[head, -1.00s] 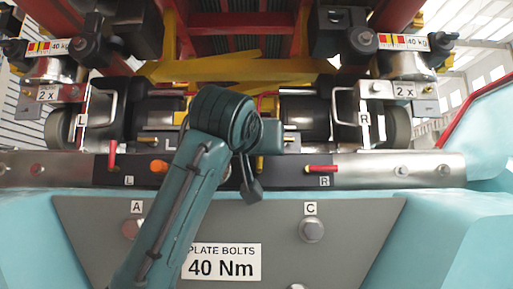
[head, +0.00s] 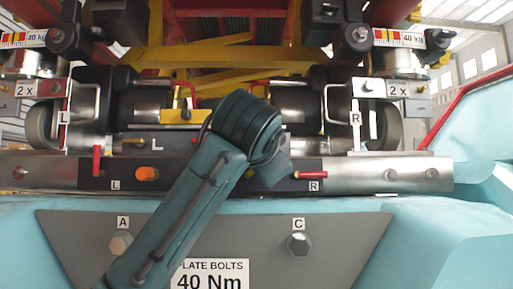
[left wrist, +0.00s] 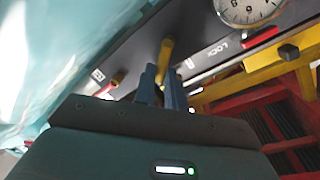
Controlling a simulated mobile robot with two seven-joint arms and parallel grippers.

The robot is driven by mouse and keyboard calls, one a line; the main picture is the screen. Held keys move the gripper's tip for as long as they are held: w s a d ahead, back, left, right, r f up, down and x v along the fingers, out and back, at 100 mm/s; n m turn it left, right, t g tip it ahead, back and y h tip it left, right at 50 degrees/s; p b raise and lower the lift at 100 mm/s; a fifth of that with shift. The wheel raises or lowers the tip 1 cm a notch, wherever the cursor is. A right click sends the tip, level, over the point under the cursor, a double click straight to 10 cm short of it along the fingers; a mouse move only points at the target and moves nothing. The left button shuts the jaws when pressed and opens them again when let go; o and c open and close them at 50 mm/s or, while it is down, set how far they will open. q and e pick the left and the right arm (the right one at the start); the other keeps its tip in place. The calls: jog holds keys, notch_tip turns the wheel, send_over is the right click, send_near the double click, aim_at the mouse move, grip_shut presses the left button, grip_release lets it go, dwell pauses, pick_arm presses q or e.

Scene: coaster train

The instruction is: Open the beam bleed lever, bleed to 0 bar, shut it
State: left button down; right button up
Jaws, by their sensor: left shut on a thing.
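In the left wrist view, the fingers of my left gripper (left wrist: 164,82) are shut on a short yellow lever (left wrist: 166,52) that stands out from the dark beam face. A white round gauge (left wrist: 248,10) is cut off by the top edge, and I cannot read its pressure. My right gripper is in neither view.
A red lever L (head: 97,158) points up at the beam's left. An orange knob (head: 147,174) is beside it. A red lever R (head: 310,174) lies sideways at the right. Bolts A (head: 121,243) and C (head: 299,244) are on the grey plate below.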

pick_arm(q)
jog(key=shift+d+f+m+p, duration=0.15)
jog(key=shift+m+p, duration=0.3)
jog(key=shift+m, duration=0.35)
jog(key=m, duration=0.1)
jog(key=f+m+y+p, duration=0.1)
jog(key=m, duration=0.1)
jog(key=shift+d+p, duration=0.3)
jog(key=shift+f+m, duration=0.15)
jog(key=shift+m, duration=0.25)
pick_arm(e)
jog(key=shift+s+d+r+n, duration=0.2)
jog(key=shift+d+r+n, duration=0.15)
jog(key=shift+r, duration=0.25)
pick_arm(q)
jog(key=shift+f+y, duration=0.1)
jog(key=shift+y, duration=0.3)
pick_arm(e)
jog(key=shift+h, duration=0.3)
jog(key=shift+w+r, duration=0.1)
pick_arm(q)
jog(key=c, duration=1.5)
grip_release()
jog(key=shift+o, duration=0.2)
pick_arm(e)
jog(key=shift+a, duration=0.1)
pick_arm(q)
jog(key=shift+s, duration=0.1)
